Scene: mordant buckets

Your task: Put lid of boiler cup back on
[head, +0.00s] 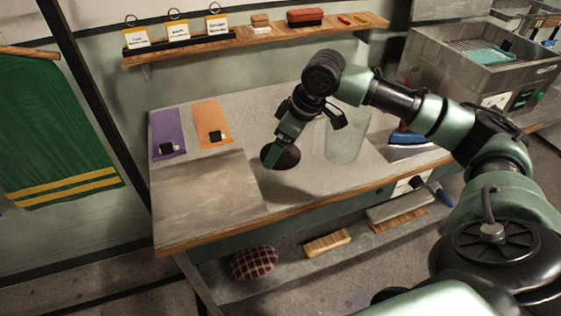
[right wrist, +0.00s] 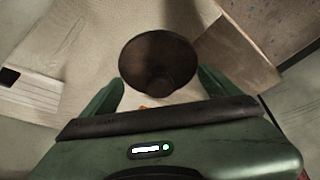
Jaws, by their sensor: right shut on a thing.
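My right gripper (head: 279,147) is shut on a dark brown round lid (head: 288,158), held above the worktable. The lid also shows in the right wrist view (right wrist: 157,62), between the two green fingers (right wrist: 160,88), with a round knob on its near side. A pale, see-through cylinder (head: 345,140) stands on the table to the right of the lid, apart from it. It looks like the boiler cup, but I cannot tell for sure. My forearm passes above it and partly hides its top. My left gripper is not in view.
The worktable (head: 205,222) has a bare front left part. A blue iron (head: 408,139) lies at right. A wall shelf (head: 240,39) runs behind; a metal basin (head: 480,50) stands at right.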

